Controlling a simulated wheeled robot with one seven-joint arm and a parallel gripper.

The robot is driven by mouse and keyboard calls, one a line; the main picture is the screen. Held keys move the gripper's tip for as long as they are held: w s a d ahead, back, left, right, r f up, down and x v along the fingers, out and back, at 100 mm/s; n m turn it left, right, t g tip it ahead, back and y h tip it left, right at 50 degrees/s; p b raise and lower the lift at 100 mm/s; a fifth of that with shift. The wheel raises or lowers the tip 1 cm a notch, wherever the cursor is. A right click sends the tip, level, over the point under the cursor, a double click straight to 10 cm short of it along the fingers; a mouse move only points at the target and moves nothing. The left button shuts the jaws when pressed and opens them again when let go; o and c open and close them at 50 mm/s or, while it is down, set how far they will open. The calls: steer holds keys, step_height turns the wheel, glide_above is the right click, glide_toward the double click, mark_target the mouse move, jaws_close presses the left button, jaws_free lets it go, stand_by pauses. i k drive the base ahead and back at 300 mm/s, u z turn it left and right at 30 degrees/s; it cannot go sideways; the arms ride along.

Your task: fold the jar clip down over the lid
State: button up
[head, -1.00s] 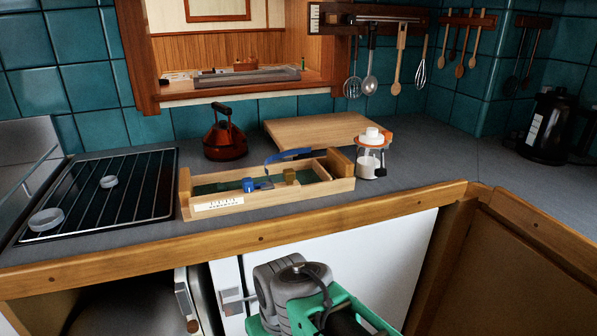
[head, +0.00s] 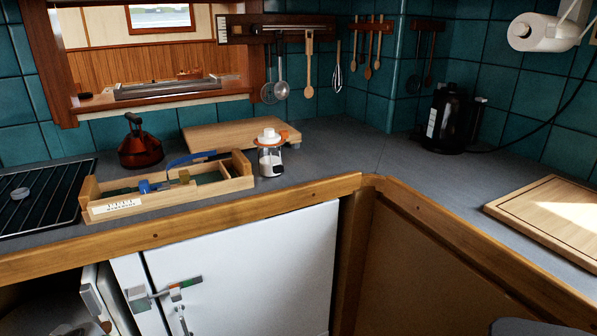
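A small glass jar (head: 270,162) with white contents stands upright on the grey counter, at the right end of a wooden tray. Its white knobbed lid (head: 268,136) sits on top. An orange piece (head: 291,137) shows at the lid's right side; I cannot tell whether it is the clip or something behind the jar. A small dark part shows low on the jar's right side. The clip's position is too small to make out. My gripper is not in view.
The wooden tray (head: 172,203) holds a blue-handled tool and small blocks. A wooden board (head: 225,134) lies behind the jar, a red kettle (head: 140,146) to the left. The counter right of the jar is clear up to a black appliance (head: 443,118) and cutting board (head: 562,217).

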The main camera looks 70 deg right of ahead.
mark_target(277, 169)
steer(key=k, duration=0.5)
steer(key=z, duration=0.75)
